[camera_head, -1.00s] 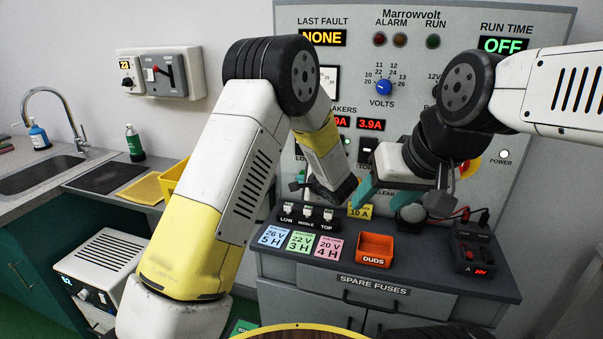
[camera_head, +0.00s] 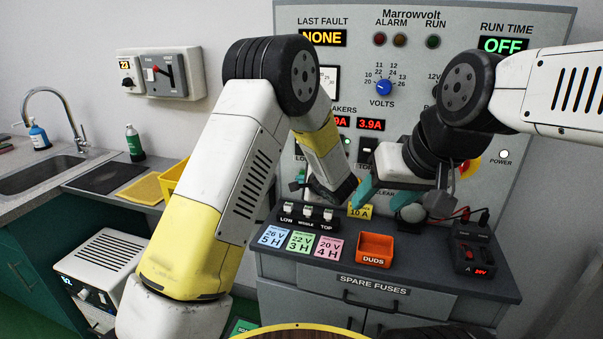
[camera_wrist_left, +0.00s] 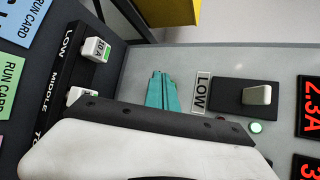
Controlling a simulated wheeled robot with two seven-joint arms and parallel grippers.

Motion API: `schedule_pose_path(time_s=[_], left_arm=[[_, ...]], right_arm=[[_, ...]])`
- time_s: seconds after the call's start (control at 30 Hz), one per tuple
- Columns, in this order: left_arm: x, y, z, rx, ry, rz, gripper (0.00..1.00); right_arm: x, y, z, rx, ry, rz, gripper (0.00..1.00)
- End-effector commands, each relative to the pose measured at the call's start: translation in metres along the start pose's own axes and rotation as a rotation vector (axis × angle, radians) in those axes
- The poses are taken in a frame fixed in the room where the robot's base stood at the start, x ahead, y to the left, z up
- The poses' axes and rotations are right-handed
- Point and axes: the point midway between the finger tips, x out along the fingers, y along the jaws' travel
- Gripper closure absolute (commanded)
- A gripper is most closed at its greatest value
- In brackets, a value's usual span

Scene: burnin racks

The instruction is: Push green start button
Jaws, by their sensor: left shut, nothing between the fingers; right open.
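I cannot pick out a green start button for sure in either view; my arms hide parts of the grey panel (camera_head: 465,205). My left gripper (camera_wrist_left: 162,88) has its teal fingers together and empty, pointing at the panel beside the LOW label (camera_wrist_left: 202,94) in the left wrist view. In the head view only a bit of teal of my left gripper (camera_head: 300,175) shows, left of its dark wrist. A green RUN lamp (camera_head: 432,41) is at the panel's top. My right gripper (camera_head: 400,196) is open in front of the panel's lower part, its teal fingers apart and partly hidden.
A breaker switch (camera_wrist_left: 257,95) and a pale green lamp (camera_wrist_left: 256,128) are right of the left fingers. Below the panel, a fuse holder (camera_head: 308,222), an orange DUDS bin (camera_head: 375,246) and a dark meter (camera_head: 476,250) stand on the bench. A sink (camera_head: 38,173) is at left.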

Motion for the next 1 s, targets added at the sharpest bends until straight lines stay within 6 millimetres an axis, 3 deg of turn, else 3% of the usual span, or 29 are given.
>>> schedule_pose_path(time_s=[1.0], left_arm=[[0.0058,-0.0045,-0.0039,-0.001,0.000,0.000,1.00]], right_arm=[[0.0000,0.0000,0.0000,0.000,0.000,0.000,0.45]])
